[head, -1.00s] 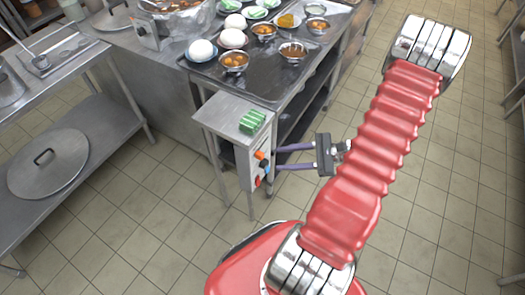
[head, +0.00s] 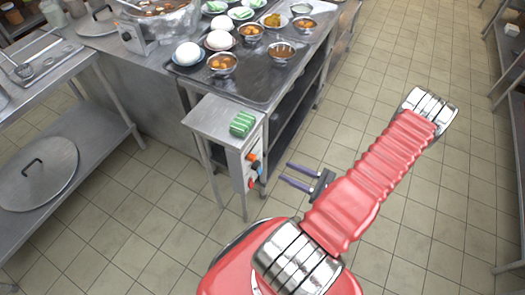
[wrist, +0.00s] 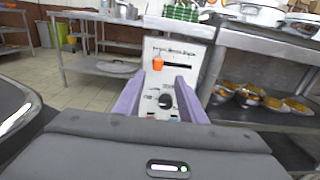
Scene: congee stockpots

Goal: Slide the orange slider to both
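The white control panel (wrist: 185,52) faces me on the front of a small steel stand. In the wrist view the orange slider (wrist: 158,63) sits at the left end of a dark horizontal slot, below a printed label too blurred to read. The orange slider also shows in the head view (head: 254,157). My gripper (head: 285,171) is open and empty, a short way right of the panel in the head view. In the wrist view its two purple fingers (wrist: 160,80) stand apart, pointing at the panel, with the slider above and between their tips.
A black knob (wrist: 166,101) and small switches lie below the slot. A green striped bundle (head: 243,123) lies on the stand's top. The counter (head: 262,88) behind holds bowls and white eggs or buns. Tiled floor right of the stand is clear.

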